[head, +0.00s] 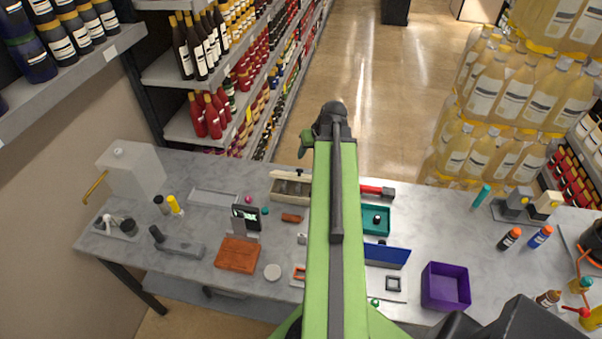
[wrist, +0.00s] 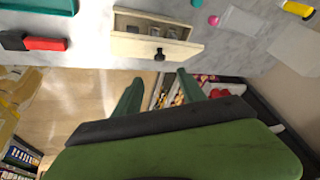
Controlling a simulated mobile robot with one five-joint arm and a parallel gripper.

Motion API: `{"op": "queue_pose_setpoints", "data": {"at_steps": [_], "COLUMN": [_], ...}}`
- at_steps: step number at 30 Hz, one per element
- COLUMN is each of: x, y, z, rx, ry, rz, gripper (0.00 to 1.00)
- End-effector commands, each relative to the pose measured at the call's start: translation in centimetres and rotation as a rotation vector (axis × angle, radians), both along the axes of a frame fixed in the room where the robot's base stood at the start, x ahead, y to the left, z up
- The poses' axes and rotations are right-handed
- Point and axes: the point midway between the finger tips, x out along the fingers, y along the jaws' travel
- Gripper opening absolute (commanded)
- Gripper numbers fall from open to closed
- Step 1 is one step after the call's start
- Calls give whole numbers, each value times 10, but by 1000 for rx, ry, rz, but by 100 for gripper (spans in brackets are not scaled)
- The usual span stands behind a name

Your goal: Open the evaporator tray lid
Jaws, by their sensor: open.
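A cream open-topped tray (wrist: 126,22) with small grey items inside shows in the wrist view. A dark knob (wrist: 159,54) stands on its near wall. In the head view the same tray (head: 290,188) lies at the table's far edge, partly hidden by my arm. No part is plainly marked as the evaporator tray lid, so I cannot tell which it is. My gripper (wrist: 160,77) is open and empty, its green fingers apart, short of the knob and not touching it. In the head view my arm's end (head: 331,121) reaches past the table's far edge.
A red and black tool (wrist: 38,43) and a teal tray (head: 377,231) lie beside the cream tray. An upright blue panel (head: 388,256) and a purple bin (head: 446,287) stand nearer. A white box (head: 133,171) stands far left.

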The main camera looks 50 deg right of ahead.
Motion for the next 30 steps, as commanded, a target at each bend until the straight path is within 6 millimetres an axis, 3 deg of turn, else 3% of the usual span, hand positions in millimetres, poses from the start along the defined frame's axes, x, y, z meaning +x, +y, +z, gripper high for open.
{"op": "queue_pose_setpoints", "data": {"at_steps": [1, 15, 19, 27, 30], "x": [6, 47, 53, 53, 53], "y": [-2, -9, -9, -9, -9], "z": [-22, -113, -121, -119, -119], "rx": [0, 0, 0, 0, 0], "ry": [0, 0, 0, 0, 0], "rz": [1, 2, 2, 2, 2], "gripper": [48, 48, 48, 48, 35]}}
